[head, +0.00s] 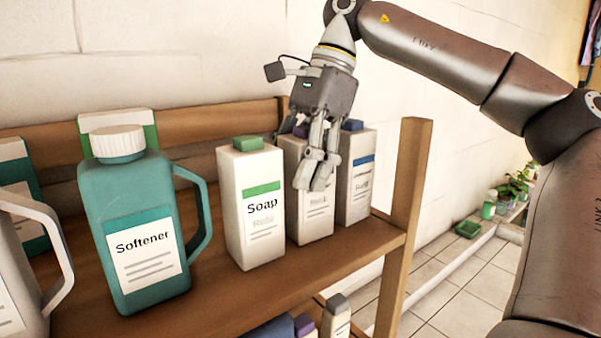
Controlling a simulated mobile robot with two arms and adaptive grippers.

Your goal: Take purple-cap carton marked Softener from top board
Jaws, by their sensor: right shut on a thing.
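A white carton (315,225) with a purple cap stands upright on the top board (250,298), between the green-cap Soap carton (266,225) and a blue-cap carton (357,190). My right gripper (316,172) comes down from above and is shut on the purple-cap carton. Its fingers cover the upper part of the carton's front and most of the cap, so the name on its label is hidden. The carton's base appears to rest on the board. My left gripper is not in view.
A teal Softener jug (140,215) with a white cap stands left of the cartons. A grey jug (22,265) is at the left edge. A wooden post (408,190) rises at the board's right end. Several containers sit on a lower board.

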